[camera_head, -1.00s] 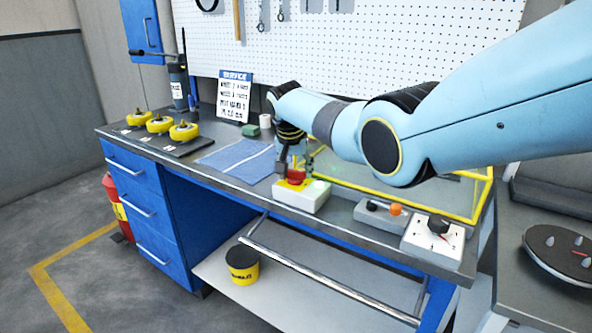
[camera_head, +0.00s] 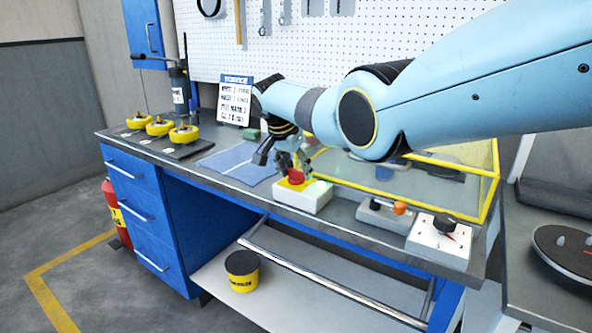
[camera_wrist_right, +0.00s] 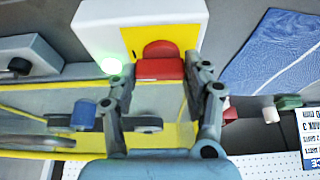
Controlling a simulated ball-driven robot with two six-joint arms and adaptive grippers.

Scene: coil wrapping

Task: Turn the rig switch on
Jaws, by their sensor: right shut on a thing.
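The rig switch is a white box (camera_head: 304,199) near the front edge of the bench, with a red handle (camera_head: 296,177) on a yellow plate. In the right wrist view the red handle (camera_wrist_right: 160,69) lies between my fingertips, and a green light (camera_wrist_right: 111,66) glows on the box (camera_wrist_right: 95,25). My right gripper (camera_head: 288,165) reaches down from above to the red handle; it shows in the wrist view (camera_wrist_right: 160,72) with one finger on each side, shut on the handle. The handle's exact position is partly hidden by the fingers. My left gripper is not in view.
Right of the box are a grey box with an orange knob (camera_head: 399,208) and a white dial box (camera_head: 440,241). A yellow-framed clear guard (camera_head: 470,165) stands behind. A blue cloth (camera_head: 240,163) and yellow spools (camera_head: 184,134) lie to the left.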

